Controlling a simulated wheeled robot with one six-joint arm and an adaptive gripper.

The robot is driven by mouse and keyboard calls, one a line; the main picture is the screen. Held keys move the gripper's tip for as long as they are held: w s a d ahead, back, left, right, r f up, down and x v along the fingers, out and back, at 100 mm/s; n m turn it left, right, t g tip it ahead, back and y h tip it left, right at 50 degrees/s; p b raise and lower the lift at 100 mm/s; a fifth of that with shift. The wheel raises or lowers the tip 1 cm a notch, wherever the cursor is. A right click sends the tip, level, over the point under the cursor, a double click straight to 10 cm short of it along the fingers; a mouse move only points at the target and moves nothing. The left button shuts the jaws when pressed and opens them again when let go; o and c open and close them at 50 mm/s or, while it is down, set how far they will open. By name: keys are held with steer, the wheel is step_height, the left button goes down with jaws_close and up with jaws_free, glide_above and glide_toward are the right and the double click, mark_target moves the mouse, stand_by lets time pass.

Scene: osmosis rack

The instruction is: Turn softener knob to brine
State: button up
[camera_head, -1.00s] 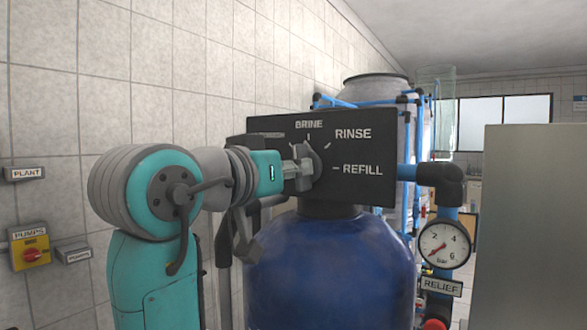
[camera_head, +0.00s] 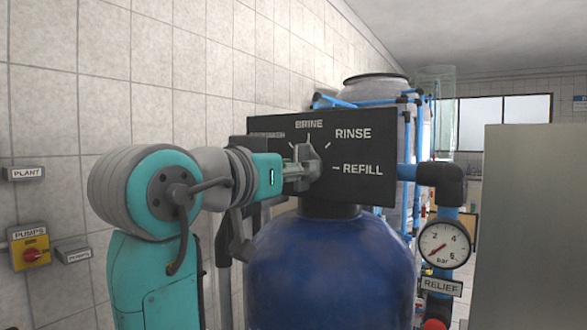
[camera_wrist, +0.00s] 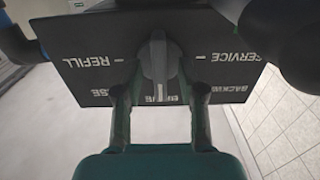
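The softener knob (camera_head: 310,161) is a grey bar handle on a black panel (camera_head: 345,190) labelled BRINE, RINSE and REFILL. It stands nearly upright, its upper end toward BRINE. My gripper (camera_head: 297,172) is at the knob from the left, partly covering it. The wrist view is upside down; there the knob (camera_wrist: 158,60) lies between the two fingertips of my gripper (camera_wrist: 161,72), with a small gap seeming to show on each side. BRINE is partly hidden behind the knob and fingers there. SERVICE shows to the right.
A blue tank (camera_head: 330,265) stands below the panel. A black pipe elbow (camera_head: 442,178) and a pressure gauge (camera_head: 445,243) are at its right. A tiled wall (camera_head: 190,70) runs behind my arm, with a yellow PUMPS switch (camera_head: 31,249) at left.

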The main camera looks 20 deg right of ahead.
steer(key=v, duration=1.2)
stand_by(0.3)
